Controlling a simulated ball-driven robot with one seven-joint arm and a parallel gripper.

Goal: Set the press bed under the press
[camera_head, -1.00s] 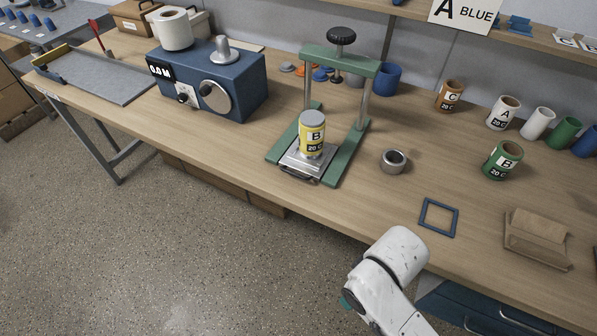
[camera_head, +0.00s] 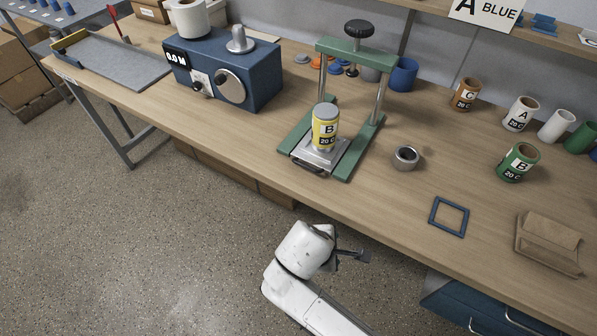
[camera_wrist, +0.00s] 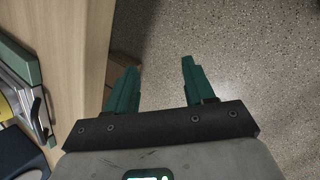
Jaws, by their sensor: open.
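The green press (camera_head: 354,50) stands on the table, with a black knob on top and two metal posts. The metal press bed (camera_head: 312,160) lies between the green base rails at the front of the press. A yellow can marked B (camera_head: 325,128) stands upright on the bed. My gripper (camera_head: 362,257) is off the table's front edge, apart from the press. In the wrist view my gripper (camera_wrist: 153,85) is open with nothing between its green fingers. The green rail (camera_wrist: 20,62) and part of the bed with its dark handle (camera_wrist: 40,112) show at the left there.
A blue machine (camera_head: 225,75) stands left of the press. A metal ring (camera_head: 405,157), a blue square frame (camera_head: 449,216) and folded brown cloths (camera_head: 549,243) lie to the right. Several cans and rolls stand at the back right. Free floor lies in front of the table.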

